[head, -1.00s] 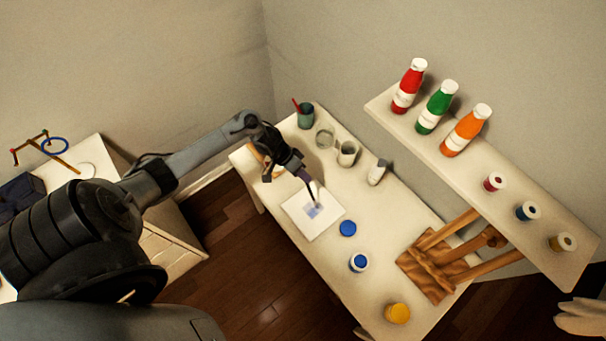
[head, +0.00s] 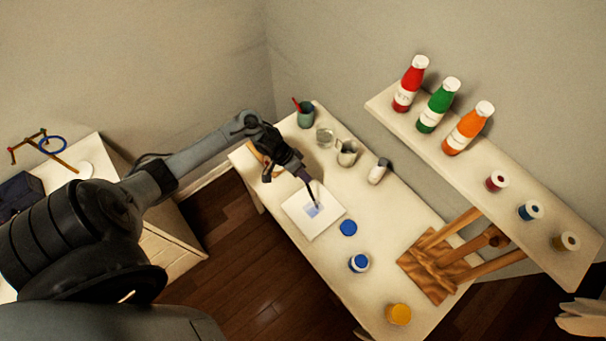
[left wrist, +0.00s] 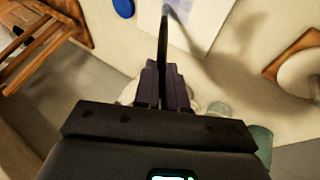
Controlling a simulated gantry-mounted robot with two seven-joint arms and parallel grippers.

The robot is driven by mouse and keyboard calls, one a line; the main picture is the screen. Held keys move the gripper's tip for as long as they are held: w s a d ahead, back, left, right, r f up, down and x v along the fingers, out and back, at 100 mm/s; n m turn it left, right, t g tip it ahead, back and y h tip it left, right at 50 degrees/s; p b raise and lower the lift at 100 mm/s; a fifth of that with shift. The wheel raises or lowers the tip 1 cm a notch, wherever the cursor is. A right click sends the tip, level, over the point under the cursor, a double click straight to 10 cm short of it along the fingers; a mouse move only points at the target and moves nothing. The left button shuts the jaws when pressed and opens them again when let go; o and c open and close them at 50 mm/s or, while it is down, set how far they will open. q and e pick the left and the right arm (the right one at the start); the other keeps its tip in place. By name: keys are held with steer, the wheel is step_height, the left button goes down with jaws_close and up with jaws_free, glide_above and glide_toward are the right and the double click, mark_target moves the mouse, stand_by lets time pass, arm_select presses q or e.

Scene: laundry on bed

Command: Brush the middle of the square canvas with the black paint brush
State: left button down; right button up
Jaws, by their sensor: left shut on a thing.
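The square white canvas (head: 299,224) lies flat on the table, with a pale blue patch (head: 312,210) near its middle. My left gripper (head: 302,174) is shut on the black paint brush (head: 311,191) above the canvas's far side. The brush slants down, its tip at the blue patch; I cannot tell whether it touches. In the left wrist view, the brush (left wrist: 163,42) extends from between the shut fingers (left wrist: 163,85) over the canvas (left wrist: 207,22). My right gripper is not in view.
A blue lid (head: 348,228), blue paint jar (head: 359,263) and yellow-lidded jar (head: 398,314) stand nearer. Cups, including a metal one (head: 347,153), and a white tube (head: 378,171) stand behind the canvas. A wooden easel (head: 432,267) lies right. A raised shelf (head: 470,168) holds bottles.

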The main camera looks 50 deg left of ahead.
arm_select(q)
steer(key=shift+f, duration=0.55)
